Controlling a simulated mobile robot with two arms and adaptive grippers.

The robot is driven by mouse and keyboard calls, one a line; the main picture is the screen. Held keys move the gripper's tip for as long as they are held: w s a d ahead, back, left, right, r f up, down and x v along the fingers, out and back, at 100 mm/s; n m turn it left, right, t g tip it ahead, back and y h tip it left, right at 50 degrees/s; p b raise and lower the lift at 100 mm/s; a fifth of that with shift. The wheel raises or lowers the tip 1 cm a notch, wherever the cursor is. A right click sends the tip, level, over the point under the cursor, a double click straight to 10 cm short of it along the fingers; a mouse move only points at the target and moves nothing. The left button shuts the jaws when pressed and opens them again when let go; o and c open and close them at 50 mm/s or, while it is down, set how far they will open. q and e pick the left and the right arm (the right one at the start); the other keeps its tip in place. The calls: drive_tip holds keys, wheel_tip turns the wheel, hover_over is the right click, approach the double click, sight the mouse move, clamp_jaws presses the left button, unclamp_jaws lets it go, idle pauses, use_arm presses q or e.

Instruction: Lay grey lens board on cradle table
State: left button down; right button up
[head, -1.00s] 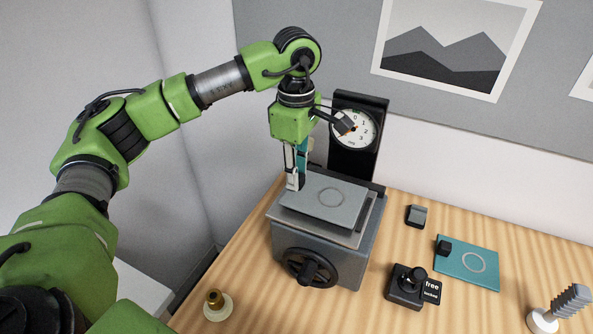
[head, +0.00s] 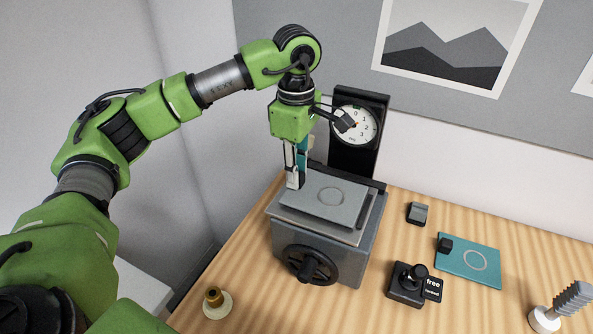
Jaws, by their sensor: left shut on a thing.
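The grey lens board (head: 328,199) is a flat plate with a faint ring mark. It lies flat over the cradle table (head: 350,236), the grey top of a box-shaped stand with a black handwheel. Whether it touches the table all along cannot be told. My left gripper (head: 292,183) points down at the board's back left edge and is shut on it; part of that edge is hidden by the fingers. My right gripper is not in view.
A dial gauge (head: 355,126) on a black column stands close behind the stand. To the right are a black joystick box (head: 407,285), a teal board (head: 468,262), a small grey block (head: 417,214) and a ribbed grey post (head: 572,301). A brass knob (head: 215,301) stands front left.

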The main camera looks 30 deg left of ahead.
use_arm(q)
drive_tip(key=shift+f+b, duration=0.35)
drive_tip(key=shift+f, duration=0.05)
idle(0.4)
drive_tip(key=c, duration=1.7)
unclamp_jaws()
drive_tip(key=shift+r, duration=0.1)
drive_tip(key=shift+r+p, duration=0.5)
drive_tip(key=shift+r, duration=0.15)
drive_tip(key=shift+r+p, duration=2.1)
drive_tip(key=shift+r, duration=1.2)
drive_tip(key=shift+r, duration=0.1)
wheel_tip(320, 180, up, 12)
drive_tip(key=shift+f, duration=0.1)
